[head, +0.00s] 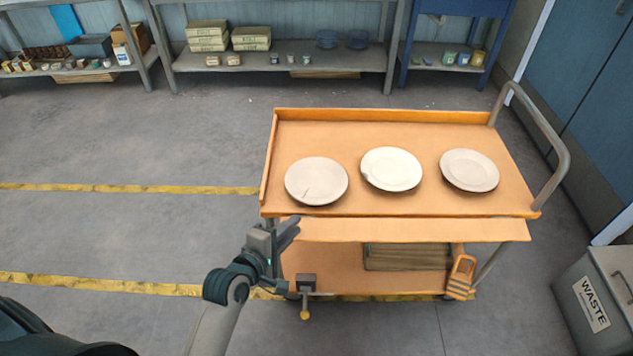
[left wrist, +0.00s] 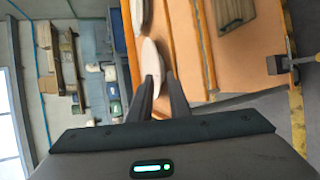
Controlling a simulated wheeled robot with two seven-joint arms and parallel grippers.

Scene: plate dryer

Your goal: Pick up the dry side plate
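Three pale round plates lie flat in a row on the top of an orange cart: a left plate (head: 316,190) with a thin dark line on it, a whiter middle plate (head: 391,169) with a small mark at its left rim, and a right plate (head: 469,170). I cannot tell which is dry. My left gripper (head: 291,227) is at the cart's front left corner, in front of the left plate and apart from it. In the left wrist view its fingers (left wrist: 159,80) are spread with a gap between them, and a plate (left wrist: 151,58) shows edge-on beyond the tips. My right gripper is out of view.
The cart top (head: 430,203) has a raised rim (head: 380,115) at the back and left, and a metal handle (head: 545,130) on the right. A waste bin (head: 597,300) stands at the right. Shelves (head: 280,60) line the back wall.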

